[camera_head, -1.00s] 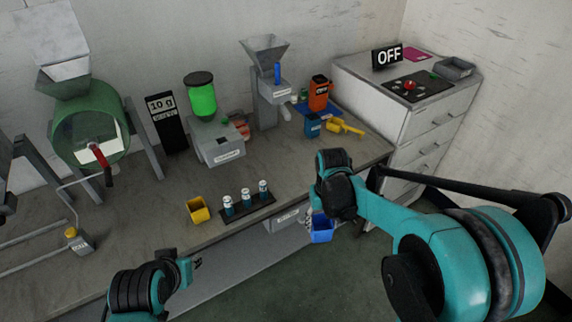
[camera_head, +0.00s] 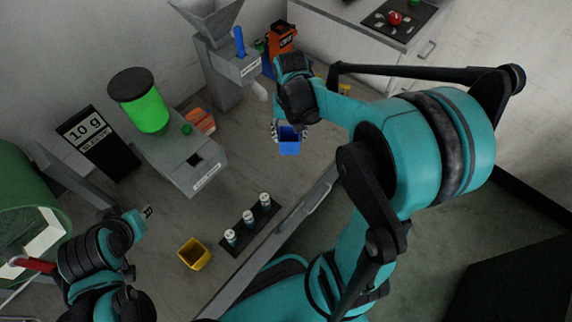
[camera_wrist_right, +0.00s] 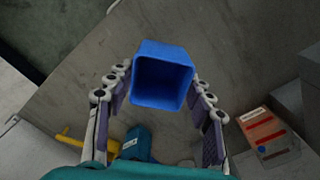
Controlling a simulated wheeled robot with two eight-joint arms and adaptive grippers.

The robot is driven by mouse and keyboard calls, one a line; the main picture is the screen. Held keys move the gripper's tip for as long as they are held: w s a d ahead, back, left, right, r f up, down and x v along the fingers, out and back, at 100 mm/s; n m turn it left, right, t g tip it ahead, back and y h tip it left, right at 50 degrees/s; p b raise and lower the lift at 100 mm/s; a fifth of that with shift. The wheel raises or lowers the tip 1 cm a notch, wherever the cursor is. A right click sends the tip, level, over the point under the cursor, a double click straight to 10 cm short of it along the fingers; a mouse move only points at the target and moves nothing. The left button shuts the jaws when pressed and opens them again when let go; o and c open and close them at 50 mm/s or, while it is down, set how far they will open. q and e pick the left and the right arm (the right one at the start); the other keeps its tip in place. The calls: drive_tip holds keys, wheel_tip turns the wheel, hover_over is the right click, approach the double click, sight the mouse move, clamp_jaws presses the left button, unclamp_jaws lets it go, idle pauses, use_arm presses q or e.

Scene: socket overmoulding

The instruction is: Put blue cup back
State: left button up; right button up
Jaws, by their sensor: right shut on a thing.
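The blue cup (camera_head: 289,148) is held between the fingers of my right gripper (camera_head: 289,130), above the table near its front edge. In the right wrist view the cup (camera_wrist_right: 162,82) sits between the two fingers of the gripper (camera_wrist_right: 160,100), its open mouth facing the camera and its inside looking empty. My left gripper (camera_head: 147,212) is over the left part of the table, apart from the cup; its fingers are too small to read.
A second blue container (camera_wrist_right: 137,143) and a yellow scoop (camera_wrist_right: 88,143) lie below in the wrist view. A yellow cup (camera_head: 194,254) and a black rack (camera_head: 248,226) with small vials stand near the front edge. A hopper machine (camera_head: 222,60) and an orange container (camera_head: 283,38) are behind.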

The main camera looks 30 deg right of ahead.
sight(290, 154)
drive_tip(key=s+d+r+m, duration=0.2)
drive_tip(key=s+d+m, duration=0.6)
drive_tip(key=d, duration=0.1)
drive_tip(key=w+a+f+b, duration=0.1)
drive_tip(key=a+f, duration=0.1)
drive_tip(key=a, duration=0.1)
drive_tip(key=w+a+f+b, duration=0.2)
drive_tip(key=a+f, duration=0.1)
drive_tip(key=w+a+f+b, duration=0.1)
drive_tip(key=w+a+f, duration=0.1)
drive_tip(key=a, duration=0.2)
drive_tip(key=shift+w+a+f+b, duration=0.1)
drive_tip(key=shift+w+f+b, duration=0.1)
drive_tip(key=shift+f+b, duration=1.25)
drive_tip(key=shift+f, duration=0.75)
drive_tip(key=shift+f, duration=0.2)
drive_tip(key=o, duration=1.1)
drive_tip(key=shift+r, duration=0.1)
